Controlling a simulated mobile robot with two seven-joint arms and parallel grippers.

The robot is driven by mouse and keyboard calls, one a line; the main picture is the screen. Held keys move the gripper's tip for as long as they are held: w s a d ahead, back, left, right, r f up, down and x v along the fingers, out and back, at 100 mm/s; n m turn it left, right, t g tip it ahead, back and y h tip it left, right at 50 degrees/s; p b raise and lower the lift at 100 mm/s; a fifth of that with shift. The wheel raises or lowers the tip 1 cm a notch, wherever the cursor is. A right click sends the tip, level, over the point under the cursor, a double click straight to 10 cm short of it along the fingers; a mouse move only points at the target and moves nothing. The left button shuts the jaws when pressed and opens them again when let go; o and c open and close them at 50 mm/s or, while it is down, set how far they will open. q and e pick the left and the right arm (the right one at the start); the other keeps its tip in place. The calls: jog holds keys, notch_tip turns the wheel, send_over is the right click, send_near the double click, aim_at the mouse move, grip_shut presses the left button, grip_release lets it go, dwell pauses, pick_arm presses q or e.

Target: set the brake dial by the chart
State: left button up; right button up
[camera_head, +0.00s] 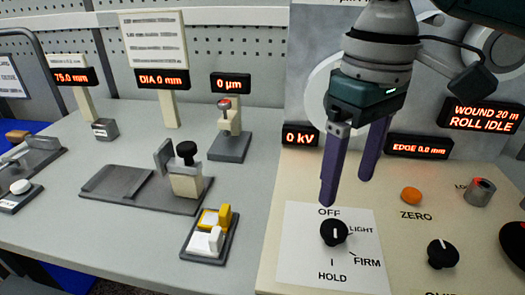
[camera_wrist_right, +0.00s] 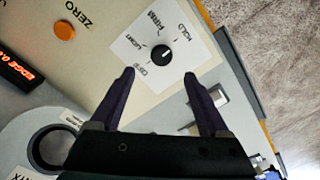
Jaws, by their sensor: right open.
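The brake dial (camera_head: 334,232) is a black round knob on a white plate (camera_head: 300,262) marked OFF, LIGHT, FIRM and HOLD. Its white pointer line appears to point toward OFF. My right gripper (camera_head: 347,187) has two purple fingers, open and empty, pointing down above and behind the dial, apart from it. In the right wrist view the dial (camera_wrist_right: 160,54) shows just beyond the gap between the open fingertips (camera_wrist_right: 159,74). A sign with lines of text (camera_head: 155,40) stands at the back; its text is too small to read. My left gripper is out of view.
An orange ZERO button (camera_head: 411,196), a second black knob (camera_head: 442,254) and a grey-red knob (camera_head: 480,192) sit right of the dial. Display boxes reading 0 kV (camera_head: 300,136) and EDGE 0.0 mm (camera_head: 418,148) stand behind. Fixtures (camera_head: 186,178) stand on the grey bench at left.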

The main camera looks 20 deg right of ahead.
aim_at(335, 228)
notch_tip(335, 228, down, 9)
jog(key=shift+s+a+r+b, duration=0.1)
jog(key=shift+a+r+b, duration=0.1)
jog(key=shift+b, duration=0.5)
grip_shut()
